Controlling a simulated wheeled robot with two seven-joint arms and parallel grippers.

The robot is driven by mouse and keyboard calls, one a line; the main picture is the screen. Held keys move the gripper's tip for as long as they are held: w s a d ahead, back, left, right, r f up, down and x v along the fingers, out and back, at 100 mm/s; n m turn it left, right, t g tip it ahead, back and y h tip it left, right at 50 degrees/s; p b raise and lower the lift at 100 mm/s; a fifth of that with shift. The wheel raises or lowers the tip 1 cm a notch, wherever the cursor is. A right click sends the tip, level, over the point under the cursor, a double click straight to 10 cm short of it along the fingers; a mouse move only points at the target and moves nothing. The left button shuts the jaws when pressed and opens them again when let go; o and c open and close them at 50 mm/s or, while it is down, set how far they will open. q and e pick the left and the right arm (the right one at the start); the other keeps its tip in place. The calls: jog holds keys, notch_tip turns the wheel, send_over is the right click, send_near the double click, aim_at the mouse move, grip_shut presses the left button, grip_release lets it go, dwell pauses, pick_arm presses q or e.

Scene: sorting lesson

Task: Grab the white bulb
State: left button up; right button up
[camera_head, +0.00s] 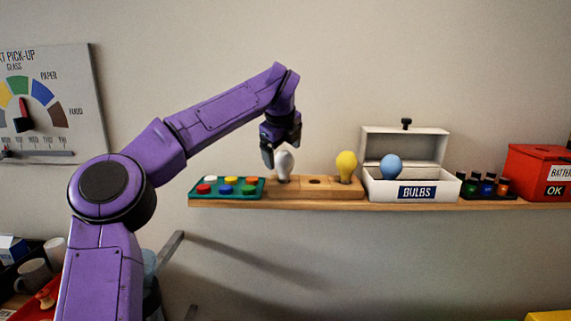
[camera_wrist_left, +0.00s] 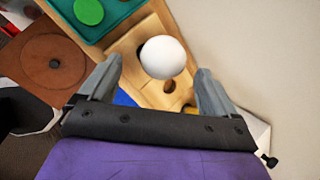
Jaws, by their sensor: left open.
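The white bulb (camera_head: 284,164) stands upright in a wooden holder (camera_head: 315,191) on the wall shelf. In the left wrist view the bulb (camera_wrist_left: 163,57) shows from above as a round white top. My left gripper (camera_head: 283,150) is open, pointing down just above and around the bulb's top in the head view. In the left wrist view its two fingers (camera_wrist_left: 158,88) are spread, and the bulb lies between their lines, slightly beyond the tips. I cannot tell whether a finger touches it. My right gripper is not in view.
A yellow bulb (camera_head: 346,163) stands in the same holder, with an empty hole between. A green tray (camera_head: 226,197) of coloured discs is left of it. To the right are an open white BULBS box (camera_head: 432,183) with a blue bulb (camera_head: 391,167) and a red battery box (camera_head: 534,166).

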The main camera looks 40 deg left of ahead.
aim_at(283, 162)
pick_arm(q)
jog(key=p+x, duration=0.1)
jog(key=x, duration=0.3)
jog(key=shift+w+a+f+p, duration=0.15)
jog(key=shift+w+a+p, duration=0.15)
jog(key=shift+w+p, duration=0.1)
jog(key=shift+a+f, duration=0.15)
jog(key=shift+f, duration=0.25)
jog(key=c, duration=0.9)
